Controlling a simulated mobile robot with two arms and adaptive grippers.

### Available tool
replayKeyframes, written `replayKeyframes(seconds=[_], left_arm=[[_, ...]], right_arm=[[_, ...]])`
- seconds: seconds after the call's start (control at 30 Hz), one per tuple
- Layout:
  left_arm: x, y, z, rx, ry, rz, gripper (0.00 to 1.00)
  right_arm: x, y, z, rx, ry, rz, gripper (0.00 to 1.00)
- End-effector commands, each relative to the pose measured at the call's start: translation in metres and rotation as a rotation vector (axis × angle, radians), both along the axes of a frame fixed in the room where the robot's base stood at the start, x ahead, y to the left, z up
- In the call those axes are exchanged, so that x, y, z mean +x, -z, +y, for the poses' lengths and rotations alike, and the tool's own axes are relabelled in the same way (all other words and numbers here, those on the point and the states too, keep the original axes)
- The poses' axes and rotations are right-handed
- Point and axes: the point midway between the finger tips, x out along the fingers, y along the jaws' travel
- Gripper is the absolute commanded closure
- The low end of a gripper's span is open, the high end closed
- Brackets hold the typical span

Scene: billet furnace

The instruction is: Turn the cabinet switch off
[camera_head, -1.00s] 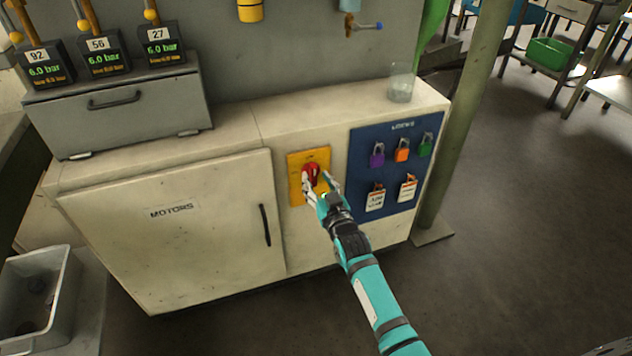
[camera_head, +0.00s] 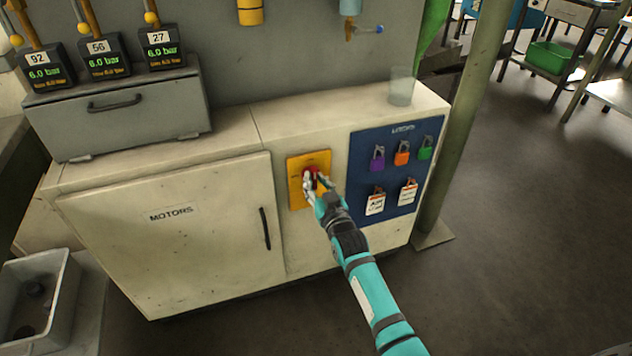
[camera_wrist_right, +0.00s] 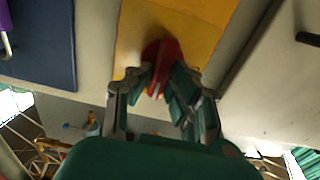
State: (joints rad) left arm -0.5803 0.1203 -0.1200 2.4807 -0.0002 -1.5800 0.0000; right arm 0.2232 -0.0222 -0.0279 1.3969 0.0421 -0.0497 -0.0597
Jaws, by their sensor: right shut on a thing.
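The cabinet switch is a red rotary handle (camera_wrist_right: 163,58) on a yellow plate (camera_head: 296,168), on the front of the beige cabinet (camera_head: 190,235) right of the MOTORS door. In the head view the handle is mostly hidden by my right gripper (camera_head: 312,183). In the right wrist view my right gripper (camera_wrist_right: 160,82) has its fingers on both sides of the red handle, shut on it. The handle's exact angle is hard to read from the head view. My left gripper is in neither view.
Right of the switch is a blue LOCKS board (camera_head: 385,145) with padlocks and tags. A clear cup (camera_head: 401,87) stands on the cabinet top. A green post (camera_head: 460,130) rises at the cabinet's right end. A grey bin (camera_head: 35,300) is at lower left. Floor at right is clear.

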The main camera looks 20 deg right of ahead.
Motion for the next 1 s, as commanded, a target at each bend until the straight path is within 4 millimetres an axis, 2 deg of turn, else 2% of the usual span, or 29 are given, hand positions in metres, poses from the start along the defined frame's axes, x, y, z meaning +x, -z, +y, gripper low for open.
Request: replayKeyframes(seconds=[0.23, 0.4, 0.5, 0.7, 1.0], left_arm=[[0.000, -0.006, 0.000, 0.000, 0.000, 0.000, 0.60], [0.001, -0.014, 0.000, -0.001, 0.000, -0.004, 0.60], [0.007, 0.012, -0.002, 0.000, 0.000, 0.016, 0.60], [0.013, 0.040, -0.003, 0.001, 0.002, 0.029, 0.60], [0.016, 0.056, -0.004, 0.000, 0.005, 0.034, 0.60]], right_arm=[[0.000, 0.000, 0.001, -0.061, 0.000, 0.000, 1.00], [0.000, -0.001, 0.002, -0.168, 0.000, -0.004, 1.00], [0.000, -0.001, 0.002, -0.252, 0.000, -0.006, 1.00], [0.000, 0.000, 0.004, -0.441, -0.001, -0.012, 1.00], [-0.001, 0.003, 0.006, -0.726, -0.001, -0.022, 1.00]])
